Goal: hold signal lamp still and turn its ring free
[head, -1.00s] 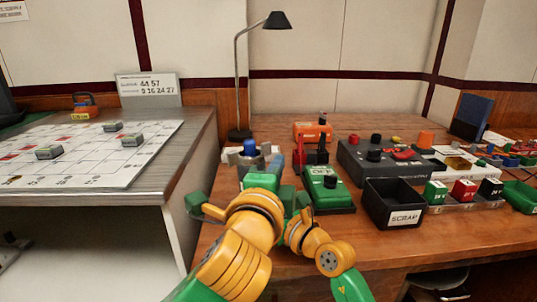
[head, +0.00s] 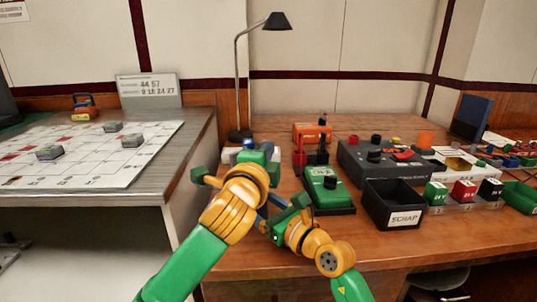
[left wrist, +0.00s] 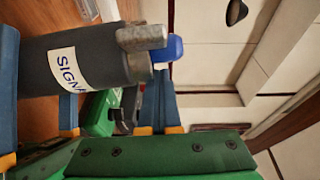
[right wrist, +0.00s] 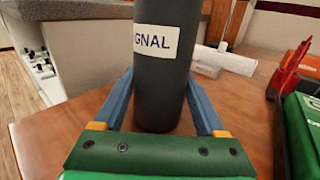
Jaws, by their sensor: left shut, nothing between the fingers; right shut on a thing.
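The signal lamp is a dark grey cylinder (right wrist: 163,75) with a white label, upright in the right wrist view. In the left wrist view its dark body (left wrist: 100,65) lies sideways, with a grey metal ring part (left wrist: 141,38) and blue cap (left wrist: 172,48) at its top end. In the head view only its blue top (head: 249,144) shows clearly. My right gripper (right wrist: 163,105) is shut on the lamp's body, a finger on each side. My left gripper (left wrist: 159,78) has its blue fingers together, empty, close by the cap; touching or not, I cannot tell.
Right of the lamp stand a green device (head: 326,188) and a black scrap bin (head: 392,205). A grey control box (head: 370,160) sits behind the bin. A desk lamp (head: 238,80) stands behind. A grey table (head: 190,150) with a white grid board is at left.

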